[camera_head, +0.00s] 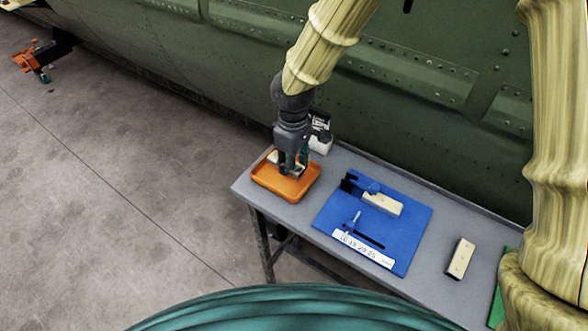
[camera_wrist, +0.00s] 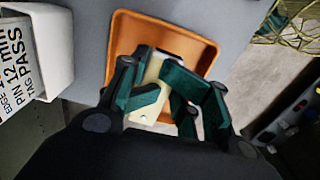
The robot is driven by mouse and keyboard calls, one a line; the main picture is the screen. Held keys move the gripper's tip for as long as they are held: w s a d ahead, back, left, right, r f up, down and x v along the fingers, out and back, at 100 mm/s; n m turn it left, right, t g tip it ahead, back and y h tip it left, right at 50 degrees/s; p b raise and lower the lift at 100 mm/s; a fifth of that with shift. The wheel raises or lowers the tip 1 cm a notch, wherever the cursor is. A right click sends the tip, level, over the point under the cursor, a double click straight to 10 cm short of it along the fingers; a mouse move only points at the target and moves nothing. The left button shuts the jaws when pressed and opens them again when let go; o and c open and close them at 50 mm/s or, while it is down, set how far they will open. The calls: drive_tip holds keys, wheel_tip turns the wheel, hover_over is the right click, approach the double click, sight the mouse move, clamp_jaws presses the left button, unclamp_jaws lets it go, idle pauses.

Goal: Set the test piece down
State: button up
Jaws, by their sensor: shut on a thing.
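The test piece (camera_wrist: 150,98) is a pale cream block with small holes, seen in the wrist view between the green finger pads. My gripper (camera_wrist: 165,100) is shut on it. In the head view my gripper (camera_head: 290,168) points down over the orange tray (camera_head: 285,188) at the left end of the table. The tray also shows in the wrist view (camera_wrist: 125,35), behind the block. The fingers hide part of the block, and I cannot tell whether it touches the tray floor.
A blue board (camera_head: 405,238) with a pale block (camera_head: 382,204) and a clamp lies right of the tray. Another pale block (camera_head: 460,258) lies further right. A white labelled holder (camera_wrist: 38,50) stands beside the tray. The green fuselage (camera_head: 420,110) rises behind the grey table (camera_head: 425,283).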

drive_tip(key=shift+w+a+f+p, duration=0.1)
drive_tip(key=shift+f+p, duration=0.4)
drive_tip(key=shift+f, duration=1.3)
drive_tip(key=o, duration=1.4)
drive_tip(key=shift+f, duration=0.1)
wheel_tip(320, 180, up, 12)
drive_tip(key=shift+r+b, duration=0.1)
drive_tip(key=shift+b, duration=0.65)
